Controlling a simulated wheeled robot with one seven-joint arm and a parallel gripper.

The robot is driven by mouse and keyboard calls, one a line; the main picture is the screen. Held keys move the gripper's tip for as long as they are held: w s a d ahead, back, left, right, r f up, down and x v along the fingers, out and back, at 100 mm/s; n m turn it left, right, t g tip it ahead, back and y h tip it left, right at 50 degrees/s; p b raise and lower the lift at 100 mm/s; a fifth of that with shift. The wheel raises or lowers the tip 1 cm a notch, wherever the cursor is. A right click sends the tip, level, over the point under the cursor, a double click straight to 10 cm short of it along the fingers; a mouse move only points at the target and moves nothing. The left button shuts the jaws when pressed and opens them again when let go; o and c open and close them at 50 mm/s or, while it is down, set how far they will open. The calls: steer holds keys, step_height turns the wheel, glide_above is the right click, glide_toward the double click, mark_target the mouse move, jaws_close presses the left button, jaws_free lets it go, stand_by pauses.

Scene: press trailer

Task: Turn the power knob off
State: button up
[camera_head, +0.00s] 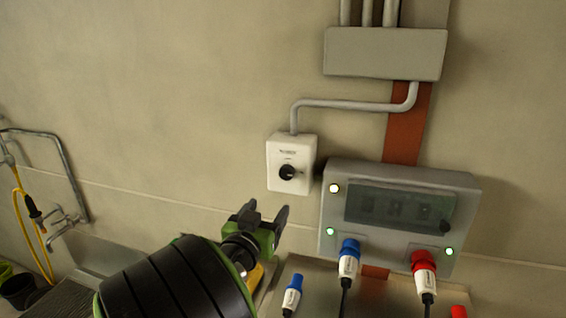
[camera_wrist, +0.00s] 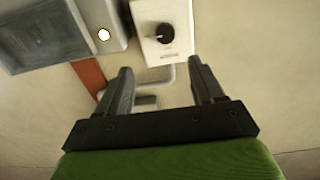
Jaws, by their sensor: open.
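The power knob (camera_head: 288,172) is a round black knob on a white switch box (camera_head: 279,149) on the wall. In the wrist view the knob (camera_wrist: 162,33) is at the top centre, on the white box (camera_wrist: 178,13), beyond my fingertips. My gripper (camera_head: 266,211) is below and left of the box in the head view. In the wrist view my gripper (camera_wrist: 160,77) has its two fingers wide apart with nothing between them. The fingers do not appear to touch the knob.
A grey panel (camera_head: 465,200) with lit lamps stands right of the switch box, with blue (camera_head: 349,250) and red (camera_head: 424,262) plugs below it. A conduit (camera_head: 350,104) runs from the box up to a grey junction box (camera_head: 385,54). A sink tap (camera_head: 65,215) is far left.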

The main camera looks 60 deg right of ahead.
mark_target(285, 173)
steer(key=w+d+p, duration=0.1)
steer(key=d+p, duration=0.1)
steer(key=d, duration=0.2)
steer(key=w+d+p, duration=0.1)
steer(key=d+p, duration=0.1)
steer(key=d, duration=0.3)
steer(key=w+d+r+p, duration=0.1)
steer(key=d+p, duration=0.1)
steer(key=d, duration=0.3)
steer(key=shift+w+d, duration=0.1)
steer(key=shift+d+f, duration=0.2)
steer(key=shift+d, duration=0.25)
steer(key=shift+a, duration=0.15)
steer(key=shift+c, duration=1.1)
steer(key=c, duration=0.8)
